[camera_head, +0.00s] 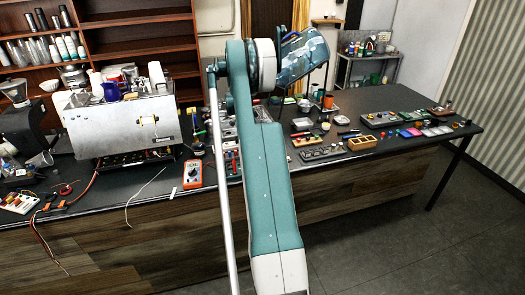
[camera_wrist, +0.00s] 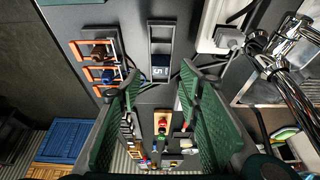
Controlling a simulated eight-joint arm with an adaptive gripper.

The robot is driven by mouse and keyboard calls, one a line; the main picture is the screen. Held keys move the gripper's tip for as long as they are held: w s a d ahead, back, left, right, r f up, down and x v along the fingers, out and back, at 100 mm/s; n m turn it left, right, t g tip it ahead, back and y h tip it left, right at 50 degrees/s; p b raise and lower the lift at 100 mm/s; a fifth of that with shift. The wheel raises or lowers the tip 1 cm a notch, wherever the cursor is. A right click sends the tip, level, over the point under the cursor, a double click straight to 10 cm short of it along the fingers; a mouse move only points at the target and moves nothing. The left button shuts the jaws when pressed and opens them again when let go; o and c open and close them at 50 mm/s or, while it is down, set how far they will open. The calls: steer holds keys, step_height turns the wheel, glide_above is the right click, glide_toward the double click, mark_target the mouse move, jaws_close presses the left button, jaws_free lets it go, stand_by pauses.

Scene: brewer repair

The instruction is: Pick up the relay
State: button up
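I cannot clearly identify the relay in either view. In the wrist view, a small blue block with pale markings (camera_wrist: 160,70) sits at the near end of a narrow grey-framed holder (camera_wrist: 161,28) at top centre. I cannot tell whether it is the relay. My gripper (camera_wrist: 165,88) is open, with its two green ribbed fingers spread wide and nothing between them. The block appears beyond the fingertips, in the gap between them, apart from both. In the head view, my teal arm reaches over the bench, and the fingertips cannot be made out.
The dark bench (camera_head: 375,98) holds several trays of small parts at right. A silver brewer (camera_head: 125,125) and an orange multimeter (camera_head: 193,174) are at left. In the wrist view, an orange-framed holder (camera_wrist: 83,77) is left of the block; cables and chrome parts (camera_wrist: 297,38) crowd the right.

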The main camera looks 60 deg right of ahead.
steer(key=shift+x, duration=2.15)
steer(key=c, duration=0.9)
